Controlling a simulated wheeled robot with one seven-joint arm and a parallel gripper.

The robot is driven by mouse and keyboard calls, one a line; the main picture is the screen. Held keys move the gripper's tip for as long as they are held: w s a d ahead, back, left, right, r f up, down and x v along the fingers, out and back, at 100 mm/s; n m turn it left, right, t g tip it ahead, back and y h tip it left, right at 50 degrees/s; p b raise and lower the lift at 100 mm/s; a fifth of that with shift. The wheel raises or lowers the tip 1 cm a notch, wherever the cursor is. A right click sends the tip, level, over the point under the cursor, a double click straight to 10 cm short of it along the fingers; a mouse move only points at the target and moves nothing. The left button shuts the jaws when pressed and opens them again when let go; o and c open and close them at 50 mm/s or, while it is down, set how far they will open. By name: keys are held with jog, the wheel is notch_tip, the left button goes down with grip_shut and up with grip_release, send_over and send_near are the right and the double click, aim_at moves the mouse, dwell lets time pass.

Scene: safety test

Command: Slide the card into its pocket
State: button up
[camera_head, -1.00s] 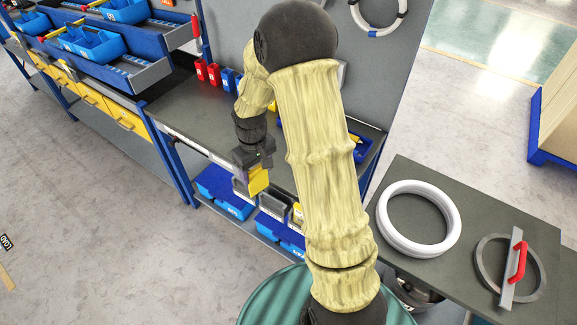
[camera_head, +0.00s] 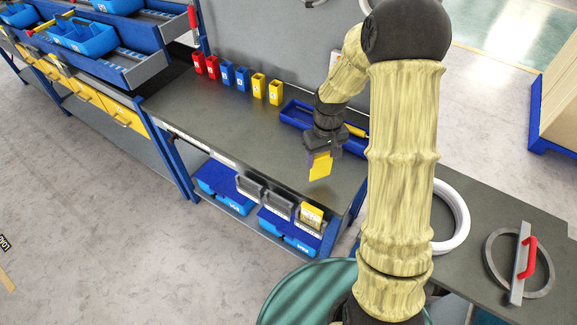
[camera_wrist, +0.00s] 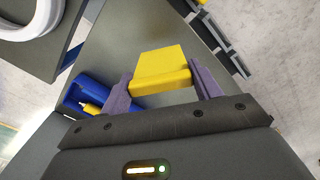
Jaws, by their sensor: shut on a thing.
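A flat yellow card (camera_head: 321,166) is held in my gripper (camera_head: 322,150), above the right part of the dark workbench top (camera_head: 240,120). In the wrist view the yellow card (camera_wrist: 158,62) sits between the two purple-grey fingers of my gripper (camera_wrist: 162,86) and sticks out beyond them. Along the bench's front edge hang two grey pockets, one at the left (camera_head: 250,187) and one in the middle (camera_head: 280,204). To their right is a pocket with a yellow face (camera_head: 312,214). The held card is apart from all of these. Which pocket is the card's own cannot be told.
Small red (camera_head: 205,66), blue (camera_head: 235,77) and yellow (camera_head: 267,88) holders stand along the bench's back. A blue tray (camera_head: 292,113) with a yellow item lies behind my gripper. Blue bins (camera_head: 222,190) sit below the front edge. A white ring (camera_head: 458,215) lies on the right table.

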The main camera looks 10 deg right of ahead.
jog(key=shift+d, duration=0.2)
jog(key=shift+a, duration=0.1)
jog(key=shift+a+n+p, duration=0.5)
jog(key=shift+n+p, duration=0.05)
jog(key=shift+n, duration=0.55)
jog(key=s+a+f+n+p, duration=0.1)
jog(key=a+n+p, duration=0.6)
jog(key=n, duration=1.5)
jog(key=s+a, duration=0.1)
jog(key=a, duration=0.4)
jog(key=shift+s+a+f+n, duration=0.2)
jog(key=shift+s+f+n, duration=0.1)
jog(key=shift+n, duration=0.1)
